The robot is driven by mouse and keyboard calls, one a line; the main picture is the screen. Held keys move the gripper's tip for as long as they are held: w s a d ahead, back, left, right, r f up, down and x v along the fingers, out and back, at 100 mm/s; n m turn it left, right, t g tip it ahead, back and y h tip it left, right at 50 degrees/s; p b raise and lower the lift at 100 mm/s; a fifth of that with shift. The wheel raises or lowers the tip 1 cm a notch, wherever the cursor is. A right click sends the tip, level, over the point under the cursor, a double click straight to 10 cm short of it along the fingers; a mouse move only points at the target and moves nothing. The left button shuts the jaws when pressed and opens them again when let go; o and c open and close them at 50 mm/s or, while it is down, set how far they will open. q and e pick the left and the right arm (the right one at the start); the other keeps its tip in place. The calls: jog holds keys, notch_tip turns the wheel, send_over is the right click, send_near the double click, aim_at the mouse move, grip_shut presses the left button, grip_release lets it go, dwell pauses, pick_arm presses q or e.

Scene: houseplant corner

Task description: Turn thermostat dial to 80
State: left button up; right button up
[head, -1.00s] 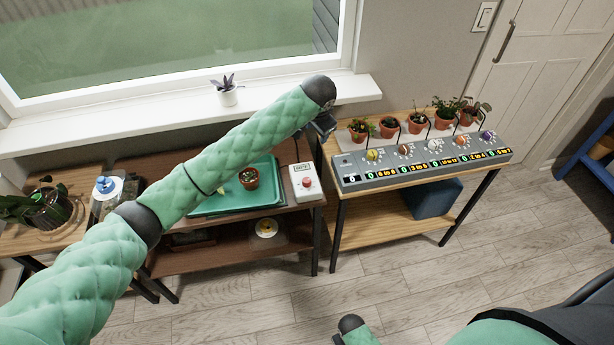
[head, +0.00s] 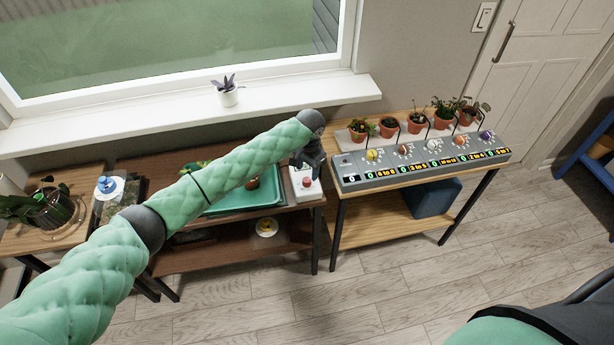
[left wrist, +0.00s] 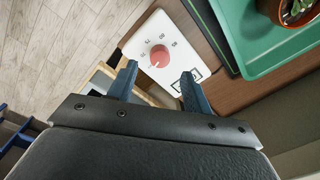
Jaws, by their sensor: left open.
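The thermostat (head: 306,190) is a white box with a round red dial, standing at the right end of the brown table beside the green tray. In the left wrist view the thermostat (left wrist: 160,45) shows its red dial (left wrist: 159,56), with printed numbers around it and a small display outline. The number that the dial points to is too small to read surely. My left gripper (head: 308,172) is above the thermostat and partly covers its far side. In the left wrist view its two fingers (left wrist: 160,80) are apart and empty, with the dial beyond their tips. My right gripper does not show.
The green tray (head: 262,199) holds potted plants, partly hidden by my left arm. To the right, a grey panel (head: 420,172) with coloured knobs stands on a wooden table before several potted plants. A blue bin (head: 437,198) sits on its lower shelf.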

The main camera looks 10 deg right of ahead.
aim_at(307, 180)
pick_arm(q)
jog(key=shift+f+p, duration=0.75)
jog(key=shift+f, duration=1.8)
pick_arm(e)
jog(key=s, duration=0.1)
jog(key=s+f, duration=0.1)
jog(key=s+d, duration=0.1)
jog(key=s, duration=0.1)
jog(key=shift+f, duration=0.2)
pick_arm(q)
jog(key=shift+c, duration=0.4)
jog(key=c, duration=0.9)
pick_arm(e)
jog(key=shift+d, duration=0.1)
